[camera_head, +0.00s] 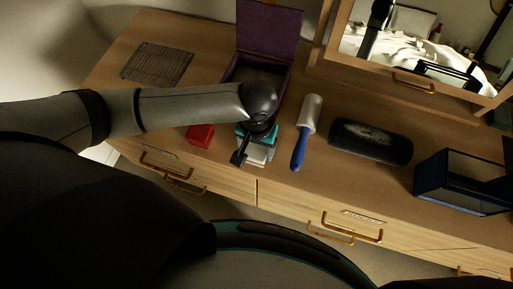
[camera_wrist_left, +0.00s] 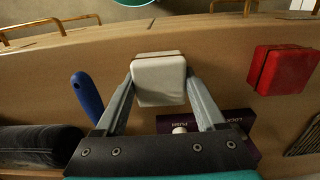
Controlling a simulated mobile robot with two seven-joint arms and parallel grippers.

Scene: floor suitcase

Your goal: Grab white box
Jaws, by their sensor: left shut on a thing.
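The small white box (camera_wrist_left: 159,80) sits between the two fingers of my left gripper (camera_wrist_left: 159,92) in the left wrist view, with a finger on each side. The left gripper is shut on it, low over the dresser top near its front edge. In the head view the left gripper (camera_head: 252,150) reaches down at the front of the dresser, and the white box (camera_head: 254,155) is partly hidden beneath it. I cannot tell whether the box still touches the wood. My right gripper is not in view.
A red box (camera_head: 200,135) lies left of the gripper. An open purple box (camera_head: 268,30) stands behind it. A blue-handled lint roller (camera_head: 307,125), a dark cylindrical case (camera_head: 370,142) and a dark glass-sided box (camera_head: 462,182) lie to the right. A woven mat (camera_head: 157,63) is at back left.

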